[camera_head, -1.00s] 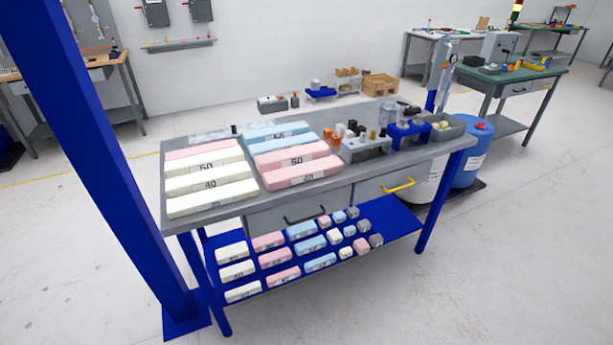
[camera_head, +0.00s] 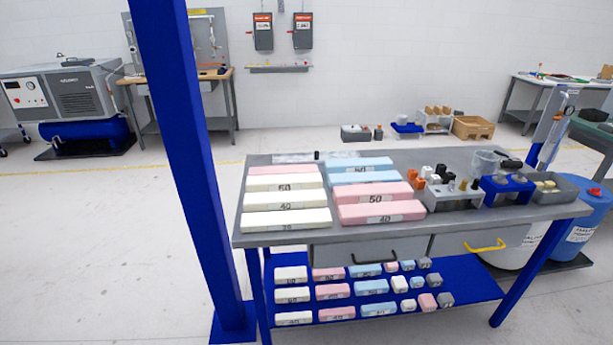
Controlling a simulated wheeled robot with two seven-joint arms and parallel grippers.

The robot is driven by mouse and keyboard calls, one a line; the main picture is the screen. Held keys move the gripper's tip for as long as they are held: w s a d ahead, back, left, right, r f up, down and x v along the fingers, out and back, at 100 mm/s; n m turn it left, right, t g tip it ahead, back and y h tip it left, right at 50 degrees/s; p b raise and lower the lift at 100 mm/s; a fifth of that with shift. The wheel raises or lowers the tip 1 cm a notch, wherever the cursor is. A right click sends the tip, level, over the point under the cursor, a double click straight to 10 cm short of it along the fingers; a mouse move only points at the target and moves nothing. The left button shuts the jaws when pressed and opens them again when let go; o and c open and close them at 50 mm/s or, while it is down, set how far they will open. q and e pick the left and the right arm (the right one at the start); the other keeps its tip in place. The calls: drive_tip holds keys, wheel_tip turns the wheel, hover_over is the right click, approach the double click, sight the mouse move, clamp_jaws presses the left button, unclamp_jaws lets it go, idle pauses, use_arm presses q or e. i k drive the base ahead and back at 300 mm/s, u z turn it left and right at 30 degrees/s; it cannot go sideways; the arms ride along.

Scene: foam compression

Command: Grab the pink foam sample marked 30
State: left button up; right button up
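Long pink foam blocks lie on the grey tabletop: one marked 50 (camera_head: 375,191), one marked 40 (camera_head: 382,211) in front of it, and one at the back left (camera_head: 286,170) behind white blocks, its label hidden. On the blue lower shelf lie smaller pink blocks at the back (camera_head: 328,272), middle (camera_head: 333,290) and front (camera_head: 337,312); their labels are too small to read surely. I cannot make out a 30 on any pink block. Neither of my grippers is in view.
White foam blocks (camera_head: 286,200) and blue ones (camera_head: 360,177) share the tabletop (camera_head: 275,240). A grey holder (camera_head: 455,200) and blue rack (camera_head: 507,190) stand at its right. A blue post (camera_head: 185,150) rises at the left.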

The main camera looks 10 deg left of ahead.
sight(275, 170)
drive_tip(key=z, duration=0.35)
drive_tip(key=i, duration=0.95)
drive_tip(key=u, duration=0.65)
drive_tip(key=i, duration=0.9)
drive_tip(key=u, duration=0.85)
drive_tip(key=k, duration=1.7)
drive_tip(key=u, duration=1.35)
drive_tip(key=i, duration=1.25)
